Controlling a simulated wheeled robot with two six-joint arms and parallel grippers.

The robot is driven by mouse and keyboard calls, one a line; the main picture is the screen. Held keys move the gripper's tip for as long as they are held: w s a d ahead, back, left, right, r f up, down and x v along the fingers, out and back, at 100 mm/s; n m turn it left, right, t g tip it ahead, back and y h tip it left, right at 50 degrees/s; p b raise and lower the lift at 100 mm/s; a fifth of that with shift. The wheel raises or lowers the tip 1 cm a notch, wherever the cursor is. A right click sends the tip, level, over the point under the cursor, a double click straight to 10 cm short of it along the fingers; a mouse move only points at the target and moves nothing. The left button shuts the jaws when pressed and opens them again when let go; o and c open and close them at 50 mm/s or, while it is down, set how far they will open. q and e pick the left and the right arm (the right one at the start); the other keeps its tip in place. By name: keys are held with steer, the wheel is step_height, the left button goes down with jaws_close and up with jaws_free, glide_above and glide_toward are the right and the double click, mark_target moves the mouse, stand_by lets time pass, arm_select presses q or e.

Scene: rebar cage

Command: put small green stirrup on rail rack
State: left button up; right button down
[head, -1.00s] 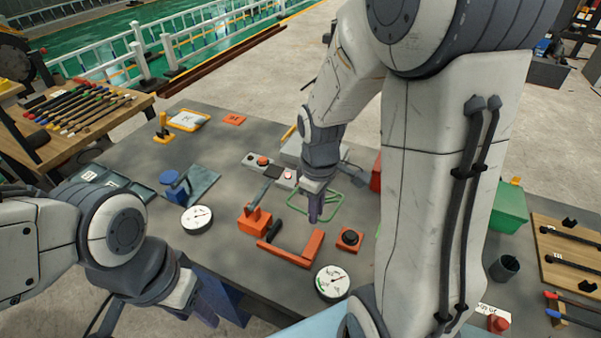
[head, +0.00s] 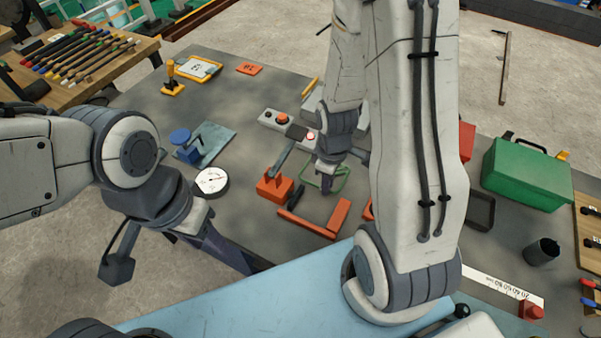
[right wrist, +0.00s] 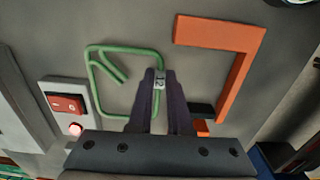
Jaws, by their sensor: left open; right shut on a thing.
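The small green stirrup (head: 338,172) is a bent green rod loop by the middle of the grey table. In the right wrist view the stirrup (right wrist: 88,70) shows its rounded corners and inward hooked ends. My right gripper (head: 325,188) points down at it. In the wrist view its dark fingers (right wrist: 159,80) are shut on one side of the loop, at a small pale tag marked 12. Whether the stirrup is clear of the table is hard to tell. My left gripper (head: 232,255) is open and empty by the table's near edge. I cannot tell which thing is the rail rack.
An orange angled bracket (head: 335,218) and an orange clamp block (head: 274,186) lie close to the stirrup. A switch box (right wrist: 62,110) is beside it. A round gauge (head: 211,181) stands left; a green toolbox (head: 525,173) stands right. My right arm hides part of the table.

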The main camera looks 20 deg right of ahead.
mark_target(299, 178)
steer(key=shift+w+a+r+p, duration=0.2)
steer(key=shift+w+a+p, duration=0.15)
steer(key=shift+w+a, duration=0.8)
steer(key=w+a, duration=0.1)
steer(key=w, duration=0.1)
steer(key=w+a+p, duration=0.1)
steer(key=a, duration=0.1)
steer(key=shift+w+f+p, duration=0.15)
steer(key=shift+w+p, duration=0.15)
steer(key=shift+w, duration=0.1)
steer(key=shift+f, duration=0.5)
steer(key=shift+f, duration=0.1)
steer(key=shift+f, duration=0.15)
steer(key=c, duration=1.1)
jaws_free()
steer(key=shift+s, duration=0.1)
steer(key=shift+c, duration=0.2)
